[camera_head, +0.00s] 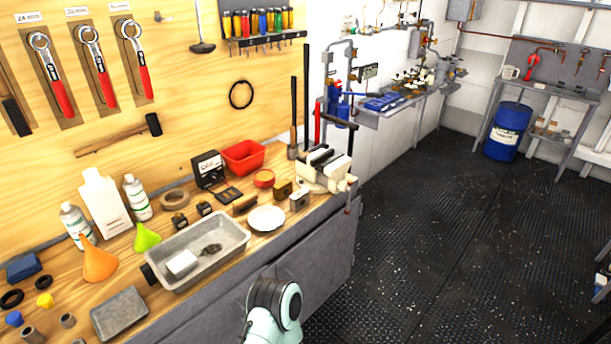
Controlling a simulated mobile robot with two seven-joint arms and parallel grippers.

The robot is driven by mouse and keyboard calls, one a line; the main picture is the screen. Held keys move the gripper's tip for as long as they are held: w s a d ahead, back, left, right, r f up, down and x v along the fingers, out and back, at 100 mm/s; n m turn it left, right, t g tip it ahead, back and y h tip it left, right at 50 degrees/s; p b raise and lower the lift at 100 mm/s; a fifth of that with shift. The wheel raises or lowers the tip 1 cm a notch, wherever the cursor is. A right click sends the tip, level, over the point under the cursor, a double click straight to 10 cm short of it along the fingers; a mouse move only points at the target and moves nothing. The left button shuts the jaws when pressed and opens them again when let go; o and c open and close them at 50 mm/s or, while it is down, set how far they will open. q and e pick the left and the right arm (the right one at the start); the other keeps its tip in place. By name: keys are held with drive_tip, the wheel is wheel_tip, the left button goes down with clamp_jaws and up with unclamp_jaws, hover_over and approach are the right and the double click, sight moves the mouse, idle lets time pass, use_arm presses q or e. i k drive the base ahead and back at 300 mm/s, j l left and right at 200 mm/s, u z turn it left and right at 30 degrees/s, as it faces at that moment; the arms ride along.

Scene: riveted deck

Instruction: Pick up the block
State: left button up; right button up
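Several block-like things are on the wooden workbench, and I cannot tell which one is the block. A white block (182,263) lies inside a grey metal tray (209,275), next to a small dark heap. A small grey metal block (299,201) and a brownish block (282,191) stand near the vise. A flat grey block-like slab (119,313) lies at the front left. One of my arm links, pale green with a dark joint, shows at the bottom middle in front of the bench. Neither gripper is in view.
An orange funnel (98,264), white bottles (104,203), a white plate (266,218), a red bin (243,157) and a vise (325,170) crowd the bench. Tools hang on the wooden wall. The dark floor (430,220) at the right is mostly clear, with a blue drum (507,132) beyond.

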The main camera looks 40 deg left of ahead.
sight(283, 189)
drive_tip(key=i, duration=1.6)
drive_tip(key=i+u, duration=0.15)
drive_tip(key=u, duration=0.3)
drive_tip(key=i+l+u, duration=0.1)
drive_tip(key=u, duration=0.35)
drive_tip(key=i+l+u, duration=0.1)
drive_tip(key=u, duration=0.35)
drive_tip(key=i+l, duration=0.05)
drive_tip(key=i, duration=0.05)
